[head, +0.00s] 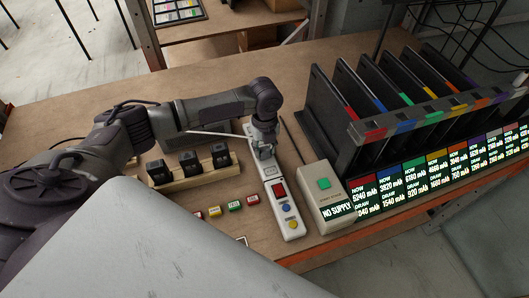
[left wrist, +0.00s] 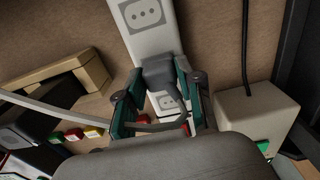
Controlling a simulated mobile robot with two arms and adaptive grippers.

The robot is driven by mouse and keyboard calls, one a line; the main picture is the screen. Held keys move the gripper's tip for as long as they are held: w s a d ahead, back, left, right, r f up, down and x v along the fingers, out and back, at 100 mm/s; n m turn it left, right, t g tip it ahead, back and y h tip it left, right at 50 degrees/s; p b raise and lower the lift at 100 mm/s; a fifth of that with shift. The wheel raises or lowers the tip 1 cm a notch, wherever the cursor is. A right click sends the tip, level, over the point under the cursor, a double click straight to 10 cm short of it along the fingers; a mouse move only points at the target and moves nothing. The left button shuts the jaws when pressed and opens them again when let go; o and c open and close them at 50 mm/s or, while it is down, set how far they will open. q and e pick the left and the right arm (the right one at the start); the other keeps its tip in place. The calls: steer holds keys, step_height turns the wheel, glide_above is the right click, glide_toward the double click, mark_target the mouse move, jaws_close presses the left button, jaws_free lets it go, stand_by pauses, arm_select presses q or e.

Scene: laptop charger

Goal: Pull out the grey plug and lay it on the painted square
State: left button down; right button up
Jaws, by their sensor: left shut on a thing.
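The grey plug (left wrist: 160,74) is between the fingers of my left gripper (left wrist: 158,100) in the left wrist view. The gripper is shut on it, over the white power strip (left wrist: 146,42). I cannot tell whether the plug still sits in a socket. In the head view my left gripper (head: 264,150) is at the upper part of the strip (head: 272,173), which has a red switch and blue and yellow buttons. A pale outlined corner (head: 242,240) shows at the edge of my body; I cannot tell if it is the painted square. My right gripper is out of view.
Three black adapters (head: 190,163) stand on a wooden rail (head: 172,182) left of the strip. Small coloured blocks (head: 235,205) lie below them. A box (head: 318,199) reading "NO SUPPLY" and a laptop rack (head: 365,135) stand to the right. The bench behind is mostly bare.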

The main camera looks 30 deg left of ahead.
mark_target(265, 149)
arm_select(q)
steer(key=shift+r+p, duration=0.4)
steer(key=shift+r, duration=0.2)
steer(key=shift+r+p, duration=0.7)
steer(key=shift+p, duration=0.05)
steer(key=shift+r+p, duration=0.85)
steer(key=shift+r, duration=0.35)
